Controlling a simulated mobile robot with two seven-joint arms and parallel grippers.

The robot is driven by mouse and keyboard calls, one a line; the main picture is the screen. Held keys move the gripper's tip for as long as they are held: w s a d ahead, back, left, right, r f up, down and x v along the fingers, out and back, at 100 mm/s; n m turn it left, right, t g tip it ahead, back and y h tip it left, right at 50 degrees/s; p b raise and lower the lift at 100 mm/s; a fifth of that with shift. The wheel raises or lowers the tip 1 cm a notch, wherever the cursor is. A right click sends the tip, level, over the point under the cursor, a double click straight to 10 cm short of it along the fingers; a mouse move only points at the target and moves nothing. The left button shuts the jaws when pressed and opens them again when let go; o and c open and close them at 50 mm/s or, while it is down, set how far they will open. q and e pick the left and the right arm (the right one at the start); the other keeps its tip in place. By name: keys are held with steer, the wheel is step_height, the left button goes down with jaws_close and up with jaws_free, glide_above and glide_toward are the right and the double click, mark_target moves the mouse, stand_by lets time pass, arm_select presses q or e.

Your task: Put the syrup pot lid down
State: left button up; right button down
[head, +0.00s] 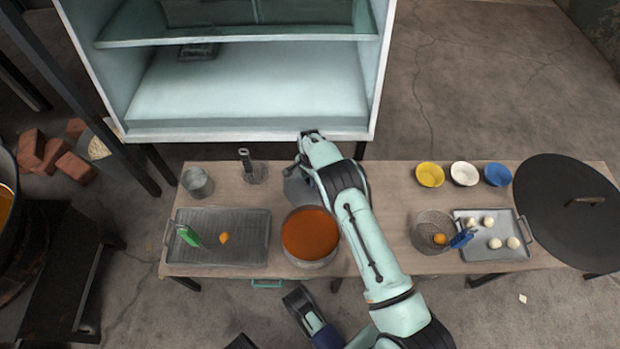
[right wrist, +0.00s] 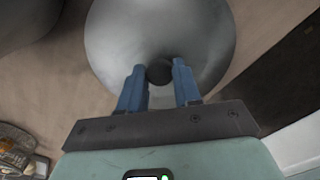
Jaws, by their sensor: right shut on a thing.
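My right gripper (right wrist: 160,85) is shut on the dark knob of the syrup pot lid (right wrist: 115,30), a grey metal dome in the right wrist view. In the head view, part of the lid (head: 298,190) shows behind the pot, partly hidden by my right gripper and arm. I cannot tell whether it touches the table. The syrup pot (head: 310,235), full of orange-brown syrup, stands uncovered at the front middle of the table. A part of my own body shows at the bottom edge, but I cannot make out my left gripper's fingers.
On the table (head: 385,258) are a metal tray (head: 195,225) at left, a metal cup (head: 197,182), and a strainer basket (head: 428,222) beside a tray of white balls (head: 510,250). Three bowls line the back right. A large black disc (head: 565,225) covers the right end. A cabinet (head: 240,90) stands behind.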

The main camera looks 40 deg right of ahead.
steer(key=c, duration=0.8)
jaws_free()
steer(key=shift+f, duration=0.1)
arm_select(q)
steer(key=w+r+t+p, duration=0.2)
steer(key=w+r+p, duration=0.1)
steer(key=w, duration=0.3)
steer(key=shift+d, duration=0.35)
arm_select(e)
step_height(320, 180, up, 12)
steer(key=shift+r, duration=0.2)
arm_select(q)
steer(key=shift+r, duration=0.1)
